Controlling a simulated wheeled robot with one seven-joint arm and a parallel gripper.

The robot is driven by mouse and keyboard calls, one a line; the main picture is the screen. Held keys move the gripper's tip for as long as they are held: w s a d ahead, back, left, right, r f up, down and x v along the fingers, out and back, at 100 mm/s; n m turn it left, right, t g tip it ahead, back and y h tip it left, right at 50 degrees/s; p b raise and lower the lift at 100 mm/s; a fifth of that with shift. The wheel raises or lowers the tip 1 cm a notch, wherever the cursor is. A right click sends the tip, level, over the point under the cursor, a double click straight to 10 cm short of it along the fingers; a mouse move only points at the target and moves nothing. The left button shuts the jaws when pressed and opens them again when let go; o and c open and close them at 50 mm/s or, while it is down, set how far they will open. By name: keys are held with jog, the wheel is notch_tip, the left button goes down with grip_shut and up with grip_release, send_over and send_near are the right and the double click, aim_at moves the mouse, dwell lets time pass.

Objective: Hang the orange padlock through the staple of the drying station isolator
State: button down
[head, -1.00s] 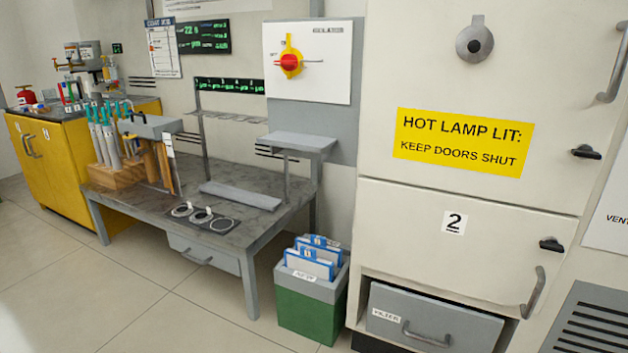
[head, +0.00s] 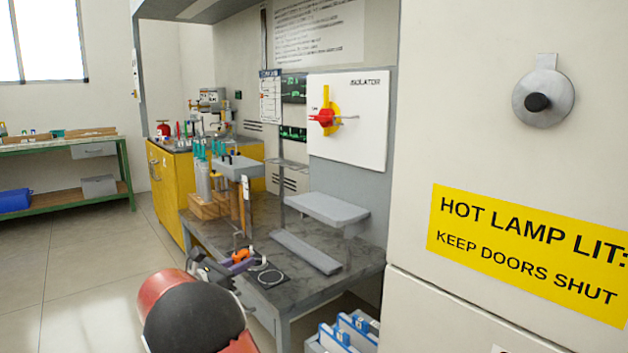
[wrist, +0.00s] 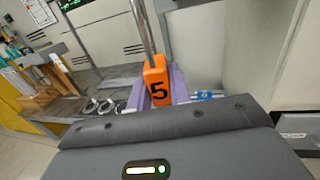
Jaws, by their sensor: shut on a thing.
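The orange padlock (wrist: 155,82), marked 5, is held in my gripper (wrist: 160,88); its metal shackle points up in the wrist view. In the head view the padlock (head: 240,256) shows small between the fingers of my gripper (head: 238,262), over the near part of the grey bench. The isolator (head: 347,118) is a white panel on the wall behind the bench, with a red and yellow rotary handle (head: 326,118) and a thin metal piece sticking out to its right, perhaps the staple (head: 348,118). My gripper is below and left of the isolator, well apart from it.
A small grey shelf (head: 327,208) juts out below the isolator. A tool rack (head: 237,168) stands at the bench's left. The drying cabinet (head: 420,200) with a yellow sign rises on the right. A bin of blue-and-white folders (head: 345,335) stands by the bench.

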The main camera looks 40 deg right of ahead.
jog(key=s+d+r+m+g, duration=0.1)
jog(key=d+r, duration=0.3)
jog(key=r, duration=0.3)
jog(key=s+d+r+m+g, duration=0.15)
jog(key=d+r, duration=0.25)
jog(key=r, duration=0.4)
jog(key=g, duration=0.1)
send_near(350, 146)
jog(key=a+r, duration=0.1)
jog(key=r, duration=0.1)
jog(key=shift+a+f+h+b, duration=0.15)
jog(key=shift+f+h+b, duration=0.15)
jog(key=shift+b, duration=0.1)
jog(key=shift+r+p, duration=0.25)
jog(key=shift+p, duration=0.3)
jog(key=shift+w+d+f+p, duration=0.1)
jog(key=shift+d+p, duration=0.05)
jog(key=shift+d, duration=1.2)
jog(key=shift+w+d+p, duration=0.1)
jog(key=shift+d+p, duration=0.1)
jog(key=shift+d, duration=1.1)
jog(key=shift+w+d+f+p, duration=0.1)
jog(key=shift+w+d+p, duration=0.05)
jog(key=shift+d, duration=1.2)
jog(key=shift+f+b, duration=0.6)
jog(key=shift+f, duration=0.35)
